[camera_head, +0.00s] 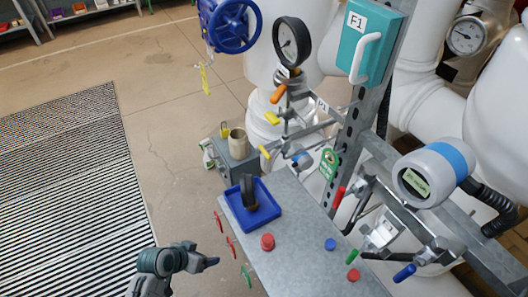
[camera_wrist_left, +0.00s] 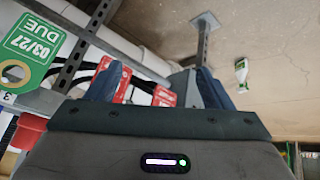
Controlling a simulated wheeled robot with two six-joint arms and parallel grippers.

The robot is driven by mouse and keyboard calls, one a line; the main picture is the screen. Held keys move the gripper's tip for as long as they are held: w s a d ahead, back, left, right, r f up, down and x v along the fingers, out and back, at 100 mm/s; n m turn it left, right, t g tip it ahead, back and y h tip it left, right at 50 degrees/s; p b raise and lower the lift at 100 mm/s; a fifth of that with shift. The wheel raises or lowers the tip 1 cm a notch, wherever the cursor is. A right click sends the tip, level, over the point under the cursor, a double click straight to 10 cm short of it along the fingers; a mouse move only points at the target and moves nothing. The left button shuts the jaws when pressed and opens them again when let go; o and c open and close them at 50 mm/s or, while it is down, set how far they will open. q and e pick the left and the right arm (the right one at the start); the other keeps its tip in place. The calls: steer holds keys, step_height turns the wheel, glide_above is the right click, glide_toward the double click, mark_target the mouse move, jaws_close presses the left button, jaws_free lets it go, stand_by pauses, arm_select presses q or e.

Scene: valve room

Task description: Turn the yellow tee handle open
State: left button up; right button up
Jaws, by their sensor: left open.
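Two small yellow handles show in the head view. The upper yellow handle (camera_head: 272,118) sits on the pipework below the round gauge, and the lower yellow handle (camera_head: 265,152) sits at the left end of a thin pipe. I cannot tell which one is the tee handle. My left gripper (camera_head: 204,258) is low in the picture, left of the grey bench and well apart from both handles. In the left wrist view its two fingers (camera_wrist_left: 158,85) stand apart with nothing held between them. My right gripper is not in view.
The grey bench (camera_head: 305,262) carries a blue tray (camera_head: 268,214) and several coloured knobs. Red and green tags hang along its left edge near my gripper. An orange handle (camera_head: 278,94), a red handle (camera_head: 338,197) and a blue handwheel (camera_head: 232,24) are around.

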arm_select(q)
step_height(320, 180, up, 6)
steer(key=w+d+m+h, duration=0.1)
steer(key=w+d+h, duration=0.1)
steer(key=m+t+h, duration=0.5)
steer(key=m+h, duration=0.2)
steer(key=h, duration=0.2)
glide_toward(262, 152)
steer(key=p+x, duration=0.1)
steer(key=x, duration=0.2)
steer(key=p+x, duration=0.1)
steer(key=x, duration=0.2)
steer(key=p+x, duration=0.1)
steer(key=x, duration=0.2)
steer(key=shift+d+r+p, duration=0.1)
steer(key=shift+r+p, duration=0.2)
steer(key=shift+p, duration=0.05)
steer(key=shift+w+d+f, duration=0.15)
steer(key=shift+w+d, duration=0.25)
steer(key=shift+d, duration=0.25)
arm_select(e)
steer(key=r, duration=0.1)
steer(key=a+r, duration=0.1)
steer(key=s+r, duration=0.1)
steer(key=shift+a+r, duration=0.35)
arm_select(q)
steer(key=shift+c, duration=0.2)
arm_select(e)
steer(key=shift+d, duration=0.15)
